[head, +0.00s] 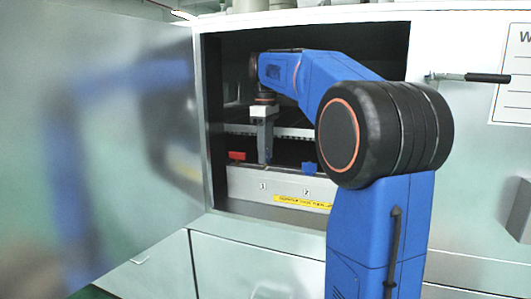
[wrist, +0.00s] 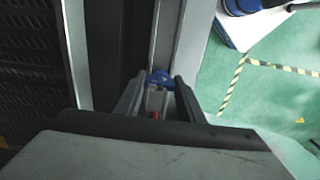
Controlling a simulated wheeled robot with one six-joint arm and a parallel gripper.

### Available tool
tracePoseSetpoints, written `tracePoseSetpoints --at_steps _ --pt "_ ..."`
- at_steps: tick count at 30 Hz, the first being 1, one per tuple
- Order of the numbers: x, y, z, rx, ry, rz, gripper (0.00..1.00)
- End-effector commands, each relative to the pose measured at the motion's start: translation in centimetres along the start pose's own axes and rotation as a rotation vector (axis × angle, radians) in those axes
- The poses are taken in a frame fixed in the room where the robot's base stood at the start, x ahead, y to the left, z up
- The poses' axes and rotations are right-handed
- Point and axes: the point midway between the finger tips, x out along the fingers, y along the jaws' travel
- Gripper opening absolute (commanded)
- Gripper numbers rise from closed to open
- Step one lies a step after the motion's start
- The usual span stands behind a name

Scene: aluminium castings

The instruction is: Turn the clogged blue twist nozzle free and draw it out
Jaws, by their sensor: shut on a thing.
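My gripper (head: 265,158) reaches down inside the open cabinet to the front rail, above the mark 3. In the wrist view its two fingers (wrist: 160,82) stand on either side of a blue nozzle (wrist: 159,75) and are shut on it. The fingers hide most of this nozzle in the head view. Whether it is still seated in the rail cannot be told. Another blue piece (head: 309,168) sits on the rail to the right, above the mark 2. A red piece (head: 237,155) sits to the left of my gripper.
The rail (head: 245,182) carries a yellow label (head: 303,202). The open metal door (head: 120,130) bounds the left side. Dark grating (wrist: 35,70) lies behind the rail. A handle (head: 470,77) sticks out at the right. Green floor (wrist: 285,90) shows outside.

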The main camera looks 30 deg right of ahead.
Motion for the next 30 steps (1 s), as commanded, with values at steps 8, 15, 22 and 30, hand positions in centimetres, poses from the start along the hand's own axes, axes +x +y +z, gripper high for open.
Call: tracePoseSetpoints --at_steps 8,15,22,30 --pt "-1.1 0.1 0.0 0.000 0.001 0.001 0.14" --pt "-2.7 0.1 0.0 0.000 0.001 0.001 0.14" --pt "-4.1 0.0 0.0 0.000 0.001 0.001 0.14" --pt "-4.5 0.0 0.0 0.000 0.000 0.000 0.14"
